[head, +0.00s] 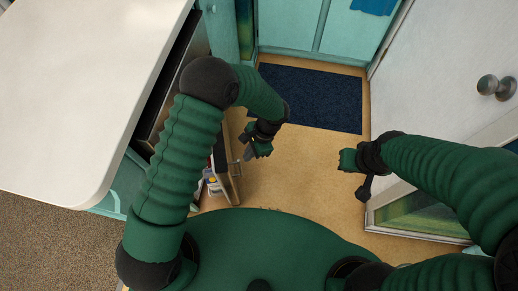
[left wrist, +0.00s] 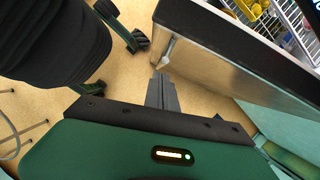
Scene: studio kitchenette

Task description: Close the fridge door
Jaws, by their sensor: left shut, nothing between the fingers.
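The fridge door (head: 228,160) stands open below the white counter, partly hidden by my left arm. In the left wrist view the door (left wrist: 222,72) shows as a pale metallic panel with a dark top edge and a small handle (left wrist: 170,50). Bottles and packs (head: 212,184) are on its inner side. My left gripper (head: 260,151) is shut and empty, just right of the door's outer face. In the left wrist view its fingers (left wrist: 161,84) point toward the panel near the handle; contact cannot be told. My right gripper (head: 350,162) hangs to the right, away from the door; its jaws are unclear.
A white counter (head: 75,90) fills the upper left. Wire shelves with food (left wrist: 285,22) lie behind the door. A dark blue mat (head: 325,98) lies on the tan floor (head: 290,190), which is clear between my arms. A white door (head: 450,60) with a round knob stands at right.

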